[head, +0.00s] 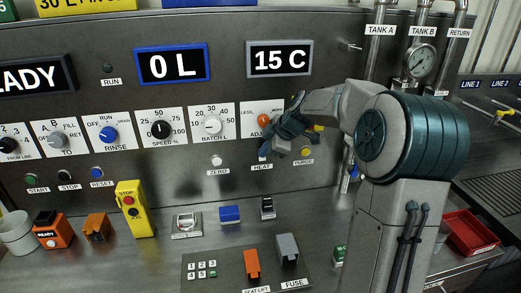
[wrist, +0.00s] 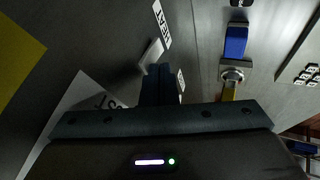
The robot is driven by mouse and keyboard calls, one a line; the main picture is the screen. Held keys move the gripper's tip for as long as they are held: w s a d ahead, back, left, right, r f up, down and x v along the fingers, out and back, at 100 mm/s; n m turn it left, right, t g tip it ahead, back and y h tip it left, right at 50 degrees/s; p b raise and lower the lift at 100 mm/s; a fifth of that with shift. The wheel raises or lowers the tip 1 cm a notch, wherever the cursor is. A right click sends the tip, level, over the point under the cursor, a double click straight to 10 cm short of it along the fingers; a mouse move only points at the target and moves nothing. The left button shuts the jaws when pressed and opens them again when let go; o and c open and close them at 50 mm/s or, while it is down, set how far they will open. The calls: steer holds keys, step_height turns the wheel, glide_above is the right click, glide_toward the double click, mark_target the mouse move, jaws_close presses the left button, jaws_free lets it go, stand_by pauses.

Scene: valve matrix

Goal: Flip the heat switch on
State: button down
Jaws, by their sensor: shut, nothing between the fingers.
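The heat switch shows in the wrist view as a pale lever (wrist: 151,54) beside the HEAT label (wrist: 161,22). The fingers of my gripper (wrist: 158,82) are shut with nothing between them, and their tips are right by the lever. I cannot tell whether they touch it. In the head view my gripper (head: 277,146) is at the panel just above the HEAT label (head: 262,167) and hides most of the switch. Whether the switch is on or off cannot be told. The temperature display (head: 280,59) reads 15 C.
The orange ADJ knob (head: 264,120) is just above my gripper, and the yellow PURGE button (head: 305,151) is close on its right. The ZERO button (head: 217,161) is to the left. Small boxes, including a blue one (head: 230,214), stand on the counter below.

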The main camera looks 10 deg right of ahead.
steer(key=shift+d+r, duration=0.3)
steer(key=shift+r, duration=0.5)
steer(key=s+a+b+v, duration=0.1)
steer(key=b+v, duration=0.2)
steer(key=v, duration=0.9)
steer(key=shift+s, duration=0.2)
steer(key=shift+f, duration=0.2)
